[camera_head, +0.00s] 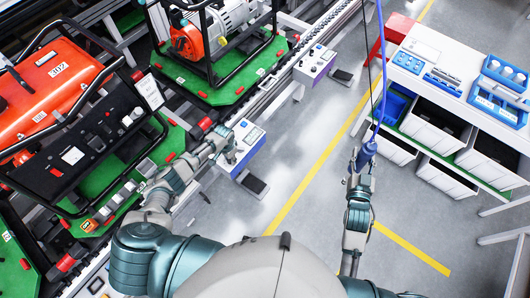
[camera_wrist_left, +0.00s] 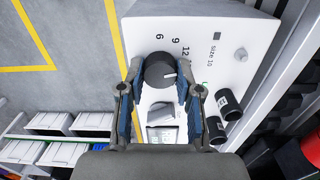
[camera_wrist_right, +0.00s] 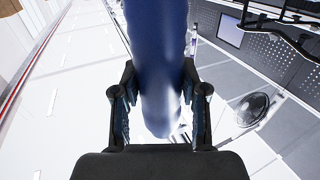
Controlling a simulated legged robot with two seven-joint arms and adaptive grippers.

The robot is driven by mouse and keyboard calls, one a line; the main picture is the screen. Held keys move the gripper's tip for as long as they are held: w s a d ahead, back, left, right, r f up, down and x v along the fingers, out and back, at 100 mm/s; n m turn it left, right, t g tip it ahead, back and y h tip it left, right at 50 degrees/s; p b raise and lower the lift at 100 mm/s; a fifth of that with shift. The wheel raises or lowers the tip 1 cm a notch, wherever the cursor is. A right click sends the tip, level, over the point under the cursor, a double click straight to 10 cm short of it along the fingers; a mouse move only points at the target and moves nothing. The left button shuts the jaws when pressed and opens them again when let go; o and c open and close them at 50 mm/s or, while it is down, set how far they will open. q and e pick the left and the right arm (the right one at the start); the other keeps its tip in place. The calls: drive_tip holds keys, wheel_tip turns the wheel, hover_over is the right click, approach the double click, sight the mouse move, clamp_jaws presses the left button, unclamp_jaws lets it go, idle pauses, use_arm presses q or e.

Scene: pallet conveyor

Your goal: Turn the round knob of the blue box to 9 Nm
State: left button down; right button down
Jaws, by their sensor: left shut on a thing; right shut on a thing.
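The blue box (camera_head: 250,150) stands beside the conveyor in the head view. Its white top panel (camera_wrist_left: 215,22) fills much of the left wrist view. The round black knob (camera_wrist_left: 157,66) sits on this panel, with printed 6, 9 and 12 beside it. Its white pointer line points right, past the 12 side rather than at the 9. My left gripper (camera_head: 228,146) is shut on the knob, one finger on each side. My right gripper (camera_head: 362,168) is shut on a blue hanging tool (camera_wrist_right: 158,70), which hangs on a blue cable in the head view.
A second control box (camera_head: 316,66) stands further up the conveyor. Green pallets (camera_head: 190,88) carry orange-and-black machines at left. A white workbench (camera_head: 440,45) with blue holders and white bins is at right. The floor between is clear.

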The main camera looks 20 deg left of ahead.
use_arm(q)
drive_tip(key=n, duration=0.1)
drive_tip(key=n+p, duration=0.1)
drive_tip(key=n, duration=0.1)
drive_tip(key=n+p, duration=0.1)
drive_tip(key=shift+w+a+r+n, duration=0.1)
drive_tip(key=shift+w+r+n, duration=0.2)
drive_tip(key=shift+n, duration=0.1)
drive_tip(key=n+p, duration=0.2)
drive_tip(key=n, duration=0.2)
drive_tip(key=shift+w+a+n, duration=0.1)
drive_tip(key=shift+n, duration=0.2)
drive_tip(key=c, duration=0.8)
unclamp_jaws()
drive_tip(key=shift+c, duration=0.2)
drive_tip(key=shift+o, duration=0.3)
drive_tip(key=shift+a+f, duration=0.1)
drive_tip(key=shift+f, duration=0.15)
drive_tip(key=shift+a+r, duration=0.1)
drive_tip(key=shift+r, duration=3.8)
